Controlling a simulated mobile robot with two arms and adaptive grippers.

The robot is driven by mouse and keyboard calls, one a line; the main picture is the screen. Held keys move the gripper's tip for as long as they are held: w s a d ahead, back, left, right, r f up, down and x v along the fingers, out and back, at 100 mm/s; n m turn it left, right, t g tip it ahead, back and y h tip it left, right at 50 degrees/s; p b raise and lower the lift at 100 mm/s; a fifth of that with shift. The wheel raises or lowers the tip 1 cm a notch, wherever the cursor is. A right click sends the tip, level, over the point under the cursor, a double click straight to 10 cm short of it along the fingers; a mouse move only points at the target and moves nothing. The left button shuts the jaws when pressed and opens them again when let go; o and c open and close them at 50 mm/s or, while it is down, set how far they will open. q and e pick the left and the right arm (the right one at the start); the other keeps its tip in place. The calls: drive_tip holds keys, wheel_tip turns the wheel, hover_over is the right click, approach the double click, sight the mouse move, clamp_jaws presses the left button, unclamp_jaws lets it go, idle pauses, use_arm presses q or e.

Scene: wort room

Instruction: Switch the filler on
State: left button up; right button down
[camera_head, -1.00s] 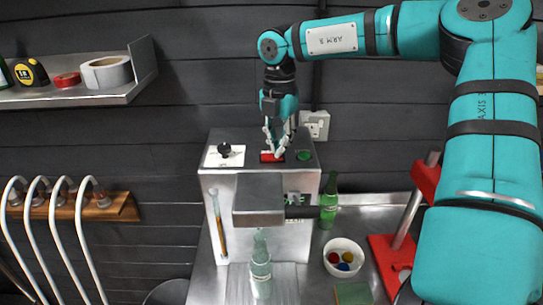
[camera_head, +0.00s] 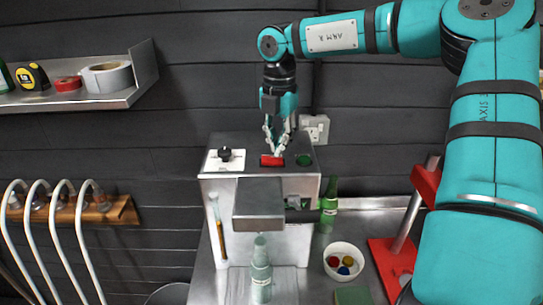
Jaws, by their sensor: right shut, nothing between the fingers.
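The filler (camera_head: 222,190) is a grey metal box on the steel bench against the dark wall. On its top are a black knob on a white plate (camera_head: 226,156), a red rocker switch (camera_head: 268,161) and a green round button or lamp (camera_head: 304,159). My right gripper (camera_head: 277,152) points down at the red switch, its fingertips shut and empty. The tips are at or just above the switch's right part; I cannot tell whether they touch. A clear bottle (camera_head: 261,272) stands under the filler's head. My left gripper is not in view.
A white bowl of coloured caps (camera_head: 329,248), a green bottle (camera_head: 329,202) and a red stand (camera_head: 384,255) are on the bench right of the filler. A wall shelf (camera_head: 118,98) holds tape and a tape measure. A wall socket (camera_head: 316,128) is behind the gripper.

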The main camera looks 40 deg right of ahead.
sight(278, 160)
drive_tip(key=shift+r+p, duration=1.1)
drive_tip(key=shift+r, duration=1.35)
